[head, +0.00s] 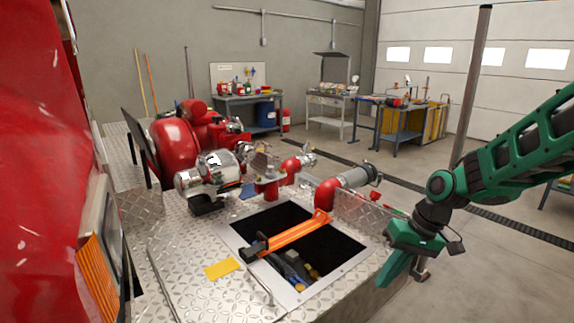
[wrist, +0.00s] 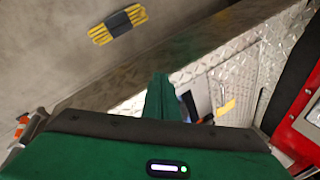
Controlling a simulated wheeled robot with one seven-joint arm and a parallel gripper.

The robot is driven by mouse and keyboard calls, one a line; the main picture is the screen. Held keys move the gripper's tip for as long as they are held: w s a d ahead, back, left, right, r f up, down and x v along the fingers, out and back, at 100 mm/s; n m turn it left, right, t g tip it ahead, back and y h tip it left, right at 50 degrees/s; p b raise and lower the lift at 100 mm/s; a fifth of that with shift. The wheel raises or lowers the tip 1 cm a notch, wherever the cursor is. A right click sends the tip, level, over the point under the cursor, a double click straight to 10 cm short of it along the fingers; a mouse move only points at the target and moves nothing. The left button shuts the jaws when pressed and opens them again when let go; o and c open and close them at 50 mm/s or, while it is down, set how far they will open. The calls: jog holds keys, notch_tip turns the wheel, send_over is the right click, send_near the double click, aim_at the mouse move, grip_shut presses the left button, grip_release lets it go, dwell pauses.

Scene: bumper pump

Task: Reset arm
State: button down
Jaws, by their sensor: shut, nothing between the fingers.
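My gripper (head: 402,272) is green and hangs from my green arm at the right in the head view. It is beside the right edge of the diamond-plate bumper deck, apart from everything on it. In the wrist view my gripper's fingers (wrist: 159,96) are together with nothing between them, above the edge of the diamond-plate deck.
An open dark compartment in the deck (head: 172,255) has an orange strap (head: 290,236) across it. A red elbow pipe (head: 326,193) and a chrome fitting (head: 208,172) stand behind. A yellow card (head: 222,268) lies on the deck. A dark pole (head: 470,85) rises behind my arm.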

jog(key=s+d+r+m+h, duration=0.2)
jog(key=s+d, duration=0.6)
jog(key=s, duration=0.4)
jog(key=s+d+r+m+h, duration=0.2)
jog(key=s+d+m, duration=0.3)
jog(key=s+d, duration=0.4)
jog(key=s+r, duration=0.1)
jog(key=s, duration=0.2)
jog(key=shift+s+r+m, duration=0.3)
